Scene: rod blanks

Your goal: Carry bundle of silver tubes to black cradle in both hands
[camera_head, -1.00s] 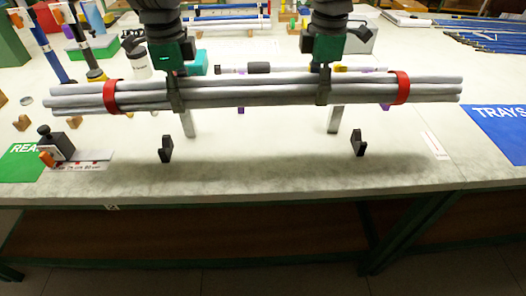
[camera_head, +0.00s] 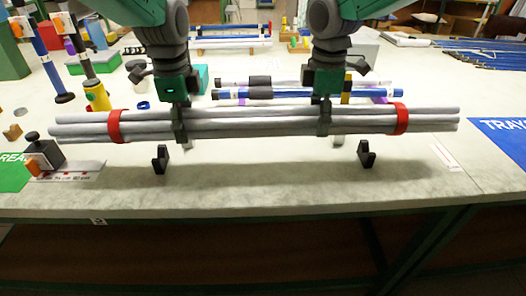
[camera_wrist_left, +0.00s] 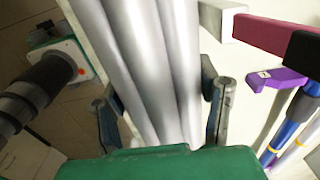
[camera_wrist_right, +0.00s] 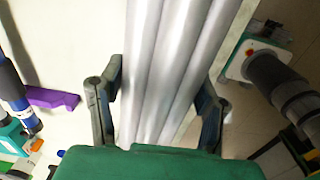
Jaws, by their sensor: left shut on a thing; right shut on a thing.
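The bundle of silver tubes (camera_head: 250,122) is roughly level above the table, with a red band (camera_head: 115,126) near its left end and another red band (camera_head: 402,117) near its right. My left gripper (camera_head: 181,122) is shut on it left of the middle. My right gripper (camera_head: 324,117) is shut on it right of the middle. Both wrist views show tubes between the fingers, in the left (camera_wrist_left: 150,70) and the right (camera_wrist_right: 170,70). The black cradle has two notched supports, left (camera_head: 160,158) and right (camera_head: 366,154), just below the bundle in the head view.
Blue and dark tubes (camera_head: 235,94) lie behind the bundle. A black block with an orange knob (camera_head: 43,152) stands on a ruler plate (camera_head: 75,172) at left. A blue "TRAYS" mat (camera_head: 505,135) lies at right. The table's front strip (camera_head: 265,190) is clear.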

